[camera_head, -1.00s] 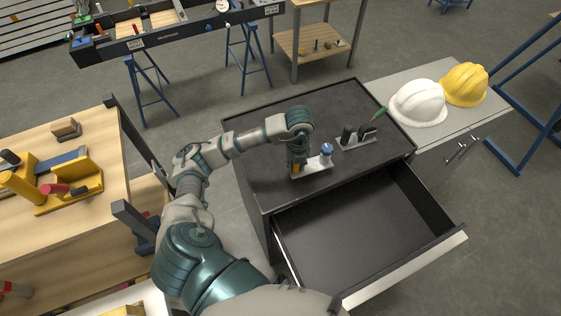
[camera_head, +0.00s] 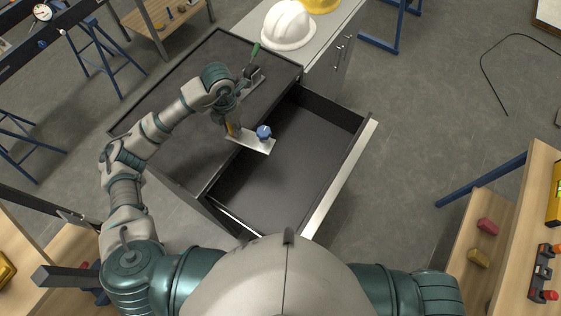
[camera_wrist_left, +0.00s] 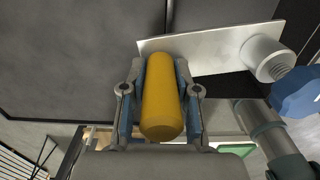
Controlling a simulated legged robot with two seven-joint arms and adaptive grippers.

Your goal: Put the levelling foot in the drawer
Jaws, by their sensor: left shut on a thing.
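The levelling foot is a flat metal plate (camera_head: 247,143) with a blue knob (camera_head: 264,131) at one end and a yellow grip at the other. My left gripper (camera_head: 232,127) is shut on the yellow grip and holds the piece at the cabinet top's front edge, the knob end over the open drawer. In the left wrist view the yellow grip (camera_wrist_left: 162,105) lies between both fingers, with the plate (camera_wrist_left: 215,48) and its threaded post behind. The drawer (camera_head: 290,165) is pulled out, and its visible floor is bare. My right gripper is out of view.
A clamp with a green handle (camera_head: 255,49) stands on the dark cabinet top (camera_head: 190,95) behind my left gripper. A white helmet (camera_head: 288,25) is on the grey cabinet beyond. A wooden shelf unit (camera_head: 500,215) stands at the right, with open floor between it and the drawer.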

